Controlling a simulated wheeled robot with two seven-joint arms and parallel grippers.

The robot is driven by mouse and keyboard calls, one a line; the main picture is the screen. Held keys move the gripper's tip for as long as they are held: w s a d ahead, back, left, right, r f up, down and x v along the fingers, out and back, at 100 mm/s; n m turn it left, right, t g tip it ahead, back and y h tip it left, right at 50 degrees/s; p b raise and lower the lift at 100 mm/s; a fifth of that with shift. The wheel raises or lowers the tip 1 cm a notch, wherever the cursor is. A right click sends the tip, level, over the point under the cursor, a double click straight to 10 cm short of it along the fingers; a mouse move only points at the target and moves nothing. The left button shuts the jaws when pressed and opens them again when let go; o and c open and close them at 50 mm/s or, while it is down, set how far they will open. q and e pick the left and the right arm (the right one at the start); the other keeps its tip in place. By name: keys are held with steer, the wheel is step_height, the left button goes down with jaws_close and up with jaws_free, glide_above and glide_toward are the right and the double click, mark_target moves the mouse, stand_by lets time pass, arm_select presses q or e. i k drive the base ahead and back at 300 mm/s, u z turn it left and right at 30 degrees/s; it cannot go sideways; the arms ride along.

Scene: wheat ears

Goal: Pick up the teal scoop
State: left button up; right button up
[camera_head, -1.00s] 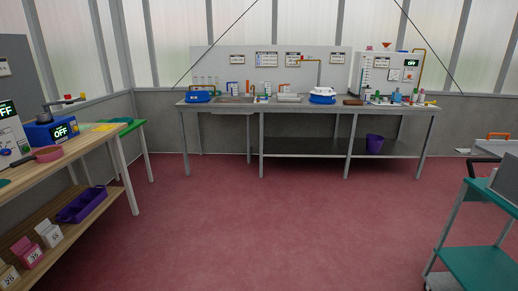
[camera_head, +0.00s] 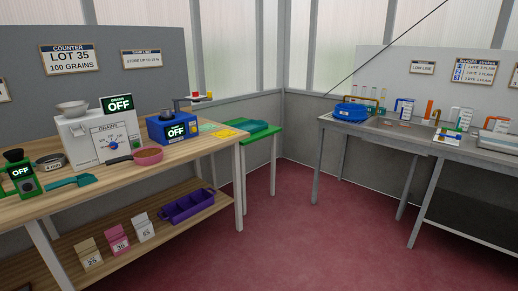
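A teal scoop (camera_head: 84,180) lies flat on the wooden bench (camera_head: 32,209) at the left, near its front edge. Its handle points left and its wider end points right. It sits in front of the white grain counter machine (camera_head: 98,138), between a small grey sieve-like dish (camera_head: 49,161) and a pink pan (camera_head: 148,155) with a dark handle. Neither of my grippers is in view.
A green machine (camera_head: 22,176) and a blue machine (camera_head: 171,127) also stand on the bench. The lower shelf holds several labelled packets and a purple tray (camera_head: 188,206). A green table (camera_head: 262,142) and a sink bench (camera_head: 385,132) stand further right. The red floor is clear.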

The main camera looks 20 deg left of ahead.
mark_target(82, 180)
steer(key=u, duration=0.85)
steer(key=i, duration=1.5)
steer(key=u, duration=0.65)
